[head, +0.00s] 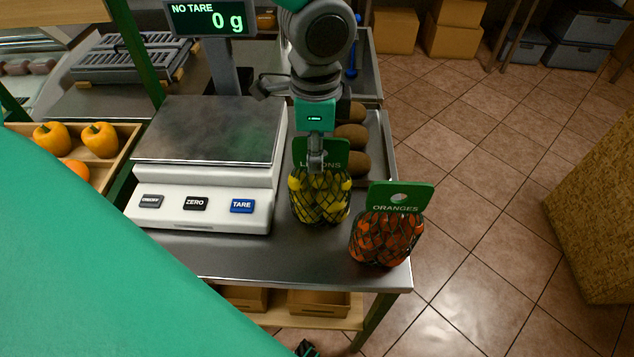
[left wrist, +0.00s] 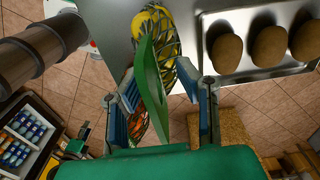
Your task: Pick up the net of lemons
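The net of lemons (head: 320,200) stands on the metal counter just right of the scale, with its green card labelled LEMONS (head: 334,157) upright on top. My left gripper (head: 316,160) is above the net, at the card, and hides part of it. In the left wrist view the green card (left wrist: 151,85) stands between the two open fingers (left wrist: 162,100), with a gap on its right side. The yellow net (left wrist: 155,25) shows beyond the card. A small dark part at the bottom edge of the head view may be my right gripper (head: 305,348); its fingers are not clear.
A net of oranges (head: 386,238) with a green card stands close to the right, near the counter corner. The scale (head: 205,160) is close on the left. A metal tray (head: 384,150) with brown oval items lies behind. Bare counter (head: 290,255) is in front.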

